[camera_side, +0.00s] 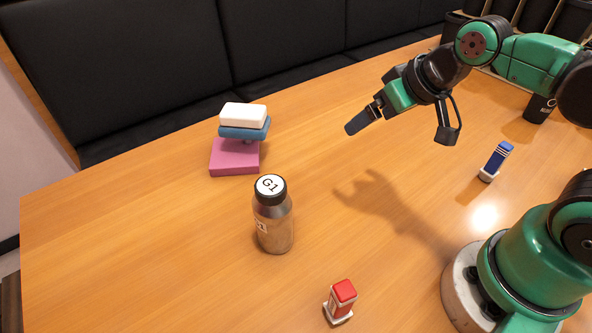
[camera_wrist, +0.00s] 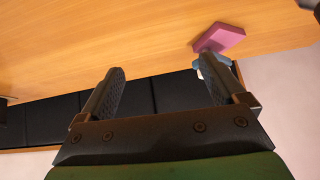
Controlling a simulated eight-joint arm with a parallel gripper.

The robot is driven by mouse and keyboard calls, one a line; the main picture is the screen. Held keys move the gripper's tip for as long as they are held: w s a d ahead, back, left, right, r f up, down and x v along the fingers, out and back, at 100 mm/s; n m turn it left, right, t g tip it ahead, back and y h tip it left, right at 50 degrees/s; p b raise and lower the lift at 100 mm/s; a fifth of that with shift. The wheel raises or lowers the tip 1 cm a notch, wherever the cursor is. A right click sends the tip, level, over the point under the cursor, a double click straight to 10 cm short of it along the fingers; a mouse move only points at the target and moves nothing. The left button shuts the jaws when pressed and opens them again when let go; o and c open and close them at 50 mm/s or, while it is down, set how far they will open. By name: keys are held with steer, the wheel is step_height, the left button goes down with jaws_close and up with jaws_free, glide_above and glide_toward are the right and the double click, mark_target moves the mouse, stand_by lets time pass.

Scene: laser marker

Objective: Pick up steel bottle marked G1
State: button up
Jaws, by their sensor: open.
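The steel bottle marked G1 (camera_side: 275,228) stands upright on the wooden table in the side view. Its black cap carries a white round label reading G1, and part of another label shows on its left side. My gripper (camera_side: 402,130) is in the air above the table, to the right of the bottle and apart from it. Its two fingers are spread, with nothing between them. In the wrist view my gripper (camera_wrist: 168,85) is also open and empty. The bottle is not seen in the wrist view.
A pink block (camera_side: 235,157) with a blue piece (camera_side: 245,130) and a white block (camera_side: 243,115) above it stands behind the bottle. A red-topped item (camera_side: 341,300) is in front, a blue one (camera_side: 496,160) at right. A dark cup (camera_side: 538,108) stands far right. Black seating lines the back.

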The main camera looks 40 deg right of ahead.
steer(key=w+a+f+m+g+y, duration=0.1)
steer(key=w+a+m+g+y, duration=0.1)
steer(key=a+m+g+y, duration=0.35)
steer(key=m+g+y, duration=0.6)
steer(key=m+y, duration=0.1)
steer(key=m, duration=0.1)
glide_toward(264, 202)
steer(key=x, duration=0.3)
steer(key=f+x, duration=0.1)
steer(key=shift+w, duration=0.25)
steer(key=shift+s+a+f, duration=0.2)
steer(key=shift+a+f, duration=0.05)
steer(key=shift+a, duration=0.25)
steer(key=shift+x, duration=2.35)
jaws_close()
